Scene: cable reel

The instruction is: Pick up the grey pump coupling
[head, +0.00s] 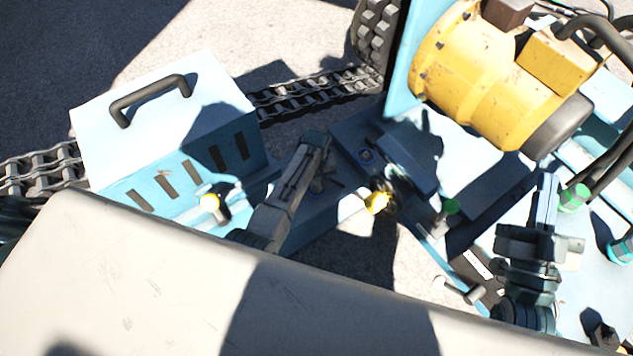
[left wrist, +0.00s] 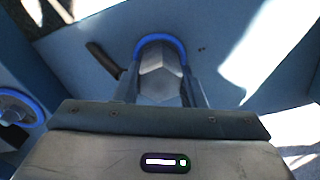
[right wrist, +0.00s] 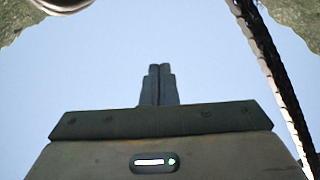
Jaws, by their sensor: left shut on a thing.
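The grey coupling (left wrist: 160,80) shows in the left wrist view as a faceted grey piece between the fingers of my left gripper (left wrist: 158,90), with a blue ring around its far end. My left gripper is shut on it. I cannot tell whether the coupling still touches the blue surface beyond it. In the head view my left gripper (head: 316,142) reaches over the blue deck, and I cannot make out the coupling there. My right gripper (right wrist: 159,85) is shut and empty, its fingers together; in the head view it is at the right (head: 546,188).
A light blue box with a dark handle (head: 150,98) stands at the left. A yellow motor (head: 470,65) is at the upper right. A second blue ring (left wrist: 18,108) lies left of my left gripper.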

